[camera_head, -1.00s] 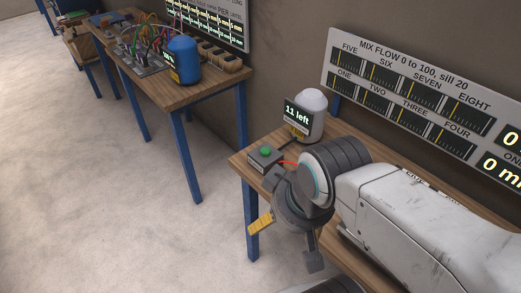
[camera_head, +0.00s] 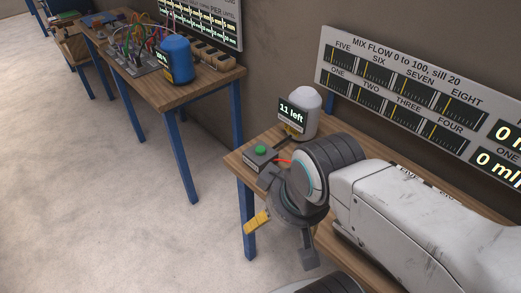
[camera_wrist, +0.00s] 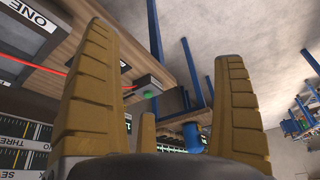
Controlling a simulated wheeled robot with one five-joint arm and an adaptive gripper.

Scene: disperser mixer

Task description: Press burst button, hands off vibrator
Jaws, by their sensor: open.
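A grey box with a green button (camera_head: 261,150) stands near the left end of the wooden table. A white domed device (camera_head: 304,110) with a display reading "11 left" stands behind it; I cannot tell whether this is the vibrator. My gripper (camera_head: 283,238) hangs in front of the table edge, to the right of and nearer than the button box. In the wrist view, my gripper (camera_wrist: 165,95) has its yellow fingers wide apart with nothing between them touching. The green button (camera_wrist: 149,95) shows beyond the fingers there, at a distance.
A red line runs from the button box toward my arm. A wall board (camera_head: 410,100) reads "MIX FLOW 0 to 100, sill 20". Another table (camera_head: 185,92) at the back left bears a blue cylinder (camera_head: 176,60) and coloured cables. The floor at left is clear.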

